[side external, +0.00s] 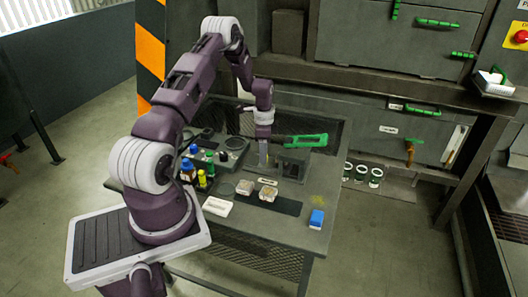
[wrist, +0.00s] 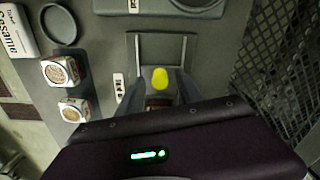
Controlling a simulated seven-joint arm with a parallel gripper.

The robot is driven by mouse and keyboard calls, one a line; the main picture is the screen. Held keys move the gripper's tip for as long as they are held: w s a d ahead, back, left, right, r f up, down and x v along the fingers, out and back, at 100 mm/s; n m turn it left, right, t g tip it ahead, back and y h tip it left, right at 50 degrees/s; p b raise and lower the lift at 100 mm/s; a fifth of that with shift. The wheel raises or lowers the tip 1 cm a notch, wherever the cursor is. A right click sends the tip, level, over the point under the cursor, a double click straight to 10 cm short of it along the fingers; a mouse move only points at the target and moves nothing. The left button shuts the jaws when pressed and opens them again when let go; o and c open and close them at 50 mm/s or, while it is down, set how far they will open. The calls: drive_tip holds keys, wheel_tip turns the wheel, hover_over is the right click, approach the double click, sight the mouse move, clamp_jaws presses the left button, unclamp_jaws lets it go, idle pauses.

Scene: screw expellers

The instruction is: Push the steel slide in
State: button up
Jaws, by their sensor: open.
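My gripper (wrist: 160,88) points down over the bench, its two fingers apart on either side of a yellow rounded piece (wrist: 160,78) in the wrist view. I cannot tell whether the fingers touch it. A grey U-shaped metal frame (wrist: 160,38), which looks like part of the steel slide, lies just beyond the fingertips. In the side view my gripper (side external: 263,155) stands just left of a dark block-shaped device (side external: 292,165) with a green handle (side external: 305,140). The slide cannot be made out clearly there. My wrist housing hides the near part in the wrist view.
Bottles (side external: 188,168) and a scale (side external: 232,145) stand left of my gripper. A blue-and-white item (side external: 317,219) sits near the bench corner.

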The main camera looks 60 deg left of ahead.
drive_tip(key=shift+c, duration=0.4)
clamp_jaws()
drive_tip(key=shift+w, duration=0.1)
idle(0.8)
